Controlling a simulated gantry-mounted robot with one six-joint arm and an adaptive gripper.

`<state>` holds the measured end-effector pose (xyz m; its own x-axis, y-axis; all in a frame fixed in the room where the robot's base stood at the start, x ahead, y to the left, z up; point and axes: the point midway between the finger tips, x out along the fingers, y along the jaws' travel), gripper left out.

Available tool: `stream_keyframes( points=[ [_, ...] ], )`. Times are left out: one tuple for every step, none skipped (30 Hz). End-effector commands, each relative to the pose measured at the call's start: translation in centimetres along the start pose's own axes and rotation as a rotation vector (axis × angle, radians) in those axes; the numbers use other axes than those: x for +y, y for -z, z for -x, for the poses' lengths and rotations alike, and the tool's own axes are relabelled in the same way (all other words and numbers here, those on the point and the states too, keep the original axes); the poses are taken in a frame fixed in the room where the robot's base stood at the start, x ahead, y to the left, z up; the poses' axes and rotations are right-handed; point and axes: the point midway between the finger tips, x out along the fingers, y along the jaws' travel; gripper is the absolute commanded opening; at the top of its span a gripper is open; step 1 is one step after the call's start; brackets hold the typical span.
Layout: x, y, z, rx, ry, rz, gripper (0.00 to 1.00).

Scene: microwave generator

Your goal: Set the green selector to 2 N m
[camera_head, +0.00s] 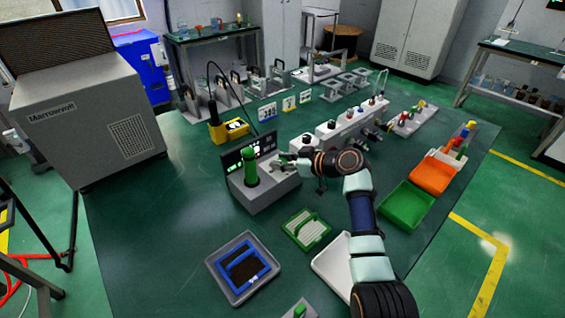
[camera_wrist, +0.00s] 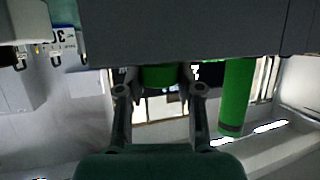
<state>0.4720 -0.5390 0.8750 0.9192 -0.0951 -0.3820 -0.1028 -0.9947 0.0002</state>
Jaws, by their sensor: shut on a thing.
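The grey device (camera_head: 268,195) with a dark display panel (camera_head: 247,150) stands on the green table in the head view. In the wrist view, my gripper (camera_wrist: 160,88) has its two fingers on either side of a short green part (camera_wrist: 160,76), which looks like the green selector, and is shut on it. In the head view my gripper (camera_head: 286,162) reaches over the device from the right and hides the selector. A taller green cylinder (camera_head: 250,172) stands on the device left of my gripper; it also shows in the wrist view (camera_wrist: 236,95). The selector's setting cannot be read.
A yellow unit (camera_head: 236,129) stands behind the device, and a white unit with knobs (camera_head: 350,123) behind and right. A blue-framed tray (camera_head: 219,272), a green tray (camera_head: 305,229) and green and orange bins (camera_head: 408,204) lie in front and right. The table's left side is clear.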

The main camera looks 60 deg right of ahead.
Motion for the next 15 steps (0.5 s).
stream_keyframes(
  points=[
    [-0.02, -0.12, -0.03, -0.002, 0.0, -0.001, 0.01],
    [-0.02, -0.13, -0.04, -0.002, 0.0, -0.001, 0.01],
    [-0.02, -0.13, -0.04, -0.002, 0.0, -0.002, 0.01],
    [-0.02, -0.13, -0.04, -0.002, 0.0, -0.002, 0.41],
    [-0.02, -0.13, -0.04, -0.002, 0.0, -0.002, 0.46],
    [-0.02, -0.13, -0.04, -0.002, 0.0, -0.002, 0.52],
    [-0.02, -0.12, -0.04, -0.002, 0.0, -0.001, 0.57],
    [-0.02, -0.11, -0.04, -0.002, 0.0, -0.001, 0.62],
    [-0.01, -0.1, -0.04, -0.002, -0.001, -0.001, 0.62],
    [-0.01, -0.09, -0.04, -0.002, -0.001, -0.001, 0.62],
    [-0.01, -0.08, -0.03, -0.001, -0.001, -0.001, 0.62],
    [-0.01, -0.07, -0.03, -0.001, -0.001, -0.001, 0.62],
    [-0.01, -0.07, -0.03, -0.001, -0.001, -0.001, 0.62],
    [-0.01, -0.07, -0.03, -0.001, -0.001, -0.001, 0.62],
    [0.0, -0.06, -0.03, -0.001, -0.001, -0.001, 0.62]
  ],
)
